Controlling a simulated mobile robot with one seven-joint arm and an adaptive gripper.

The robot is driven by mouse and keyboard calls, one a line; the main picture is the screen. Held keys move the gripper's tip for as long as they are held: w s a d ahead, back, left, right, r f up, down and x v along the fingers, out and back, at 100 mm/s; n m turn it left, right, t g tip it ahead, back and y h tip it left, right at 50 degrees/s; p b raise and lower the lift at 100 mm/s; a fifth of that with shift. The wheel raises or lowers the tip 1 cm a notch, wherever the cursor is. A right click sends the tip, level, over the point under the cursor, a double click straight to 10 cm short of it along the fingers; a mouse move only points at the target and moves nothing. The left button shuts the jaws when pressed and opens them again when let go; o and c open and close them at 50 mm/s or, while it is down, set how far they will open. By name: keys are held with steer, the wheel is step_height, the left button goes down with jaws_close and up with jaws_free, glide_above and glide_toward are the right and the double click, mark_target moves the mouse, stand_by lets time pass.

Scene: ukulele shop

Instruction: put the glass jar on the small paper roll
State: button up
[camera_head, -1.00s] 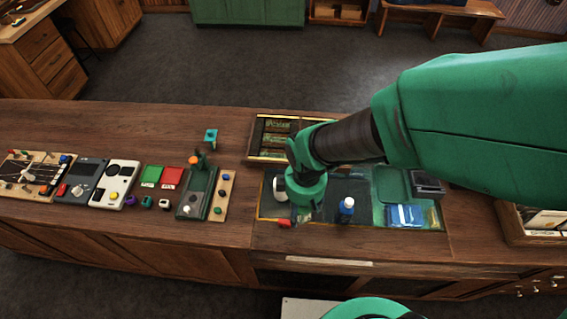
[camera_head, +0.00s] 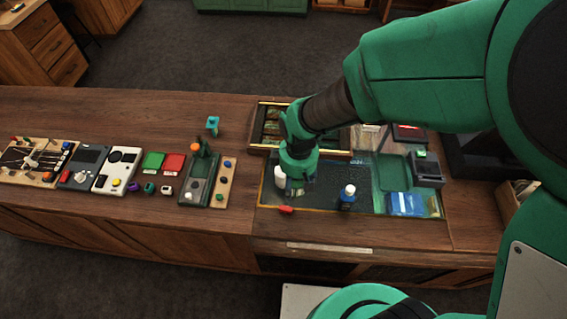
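My gripper (camera_head: 299,181) points down over the left part of the dark mat (camera_head: 320,197) on the counter. Its fingers are small and dark here, and I cannot tell whether they are open or shut. A white rounded object (camera_head: 280,176) stands just left of the gripper, partly hidden by it; it may be the small paper roll, but this is unclear. I cannot make out a glass jar; it may be hidden by my gripper. A small blue bottle with a white top (camera_head: 347,194) stands on the mat to the right.
A red item (camera_head: 286,209) lies at the mat's front edge. A shallow framed box (camera_head: 268,127) is behind my gripper. Blue packets (camera_head: 405,204) and a grey device (camera_head: 427,172) are at right. Boards with knobs (camera_head: 117,170) fill the left counter.

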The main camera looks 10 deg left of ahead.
steer(key=w+a, duration=0.1)
steer(key=w, duration=0.2)
steer(key=w+a, duration=0.2)
steer(key=w, duration=0.1)
steer(key=w+a+f, duration=0.1)
steer(key=w, duration=0.2)
steer(key=shift+w+a+p, duration=0.3)
steer(key=shift+w+a, duration=0.1)
steer(key=shift+f, duration=1.75)
steer(key=shift+f, duration=0.15)
steer(key=o, duration=1.4)
step_height(320, 180, up, 12)
steer(key=shift+r, duration=0.15)
